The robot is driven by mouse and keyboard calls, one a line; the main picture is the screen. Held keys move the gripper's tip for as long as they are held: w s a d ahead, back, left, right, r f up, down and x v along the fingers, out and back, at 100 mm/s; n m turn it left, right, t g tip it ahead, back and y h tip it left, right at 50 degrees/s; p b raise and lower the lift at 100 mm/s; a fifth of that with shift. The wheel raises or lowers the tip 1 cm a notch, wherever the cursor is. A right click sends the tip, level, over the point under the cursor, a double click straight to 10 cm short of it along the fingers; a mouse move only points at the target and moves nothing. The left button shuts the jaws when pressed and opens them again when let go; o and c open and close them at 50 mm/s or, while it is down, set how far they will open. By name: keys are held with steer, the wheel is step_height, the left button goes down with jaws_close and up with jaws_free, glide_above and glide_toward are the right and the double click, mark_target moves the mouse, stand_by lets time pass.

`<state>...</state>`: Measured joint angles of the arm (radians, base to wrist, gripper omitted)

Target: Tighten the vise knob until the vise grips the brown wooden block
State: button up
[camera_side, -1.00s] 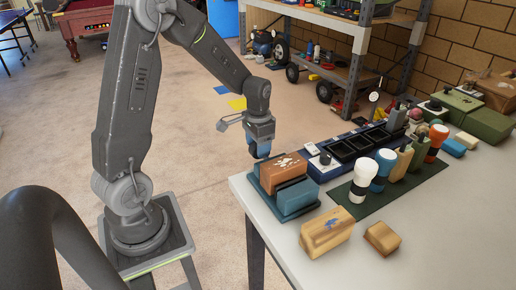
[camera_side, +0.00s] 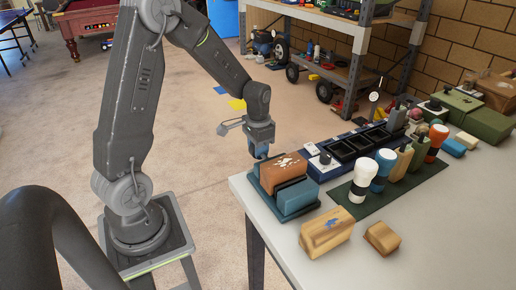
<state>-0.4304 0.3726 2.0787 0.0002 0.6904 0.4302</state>
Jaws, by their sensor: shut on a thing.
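The vise (camera_side: 299,199) stands at the near left corner of the white table, with a teal base and a blue front jaw. The brown wooden block (camera_side: 281,172) with a white mark sits upright in it, behind the front jaw. A dark strip shows between block and front jaw; I cannot tell whether they touch. My gripper (camera_side: 259,149) points down at the vise's far left end, behind the block. It is shut on what seems to be the vise knob, which is mostly hidden by the fingers and the block.
Two tan wooden blocks (camera_side: 326,232) lie in front of the vise. To the right, a green mat (camera_side: 350,207) carries several stamp-like handled pieces. A dark compartment tray (camera_side: 347,151) stands behind. The floor left of the table is clear.

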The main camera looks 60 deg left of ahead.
mark_target(253, 147)
steer(key=shift+t, duration=0.8)
steer(key=o, duration=0.9)
steer(key=shift+o, duration=0.2)
step_height(253, 147, up, 14)
steer(key=s, duration=0.2)
steer(key=shift+f, duration=0.15)
steer(key=shift+w, duration=0.1)
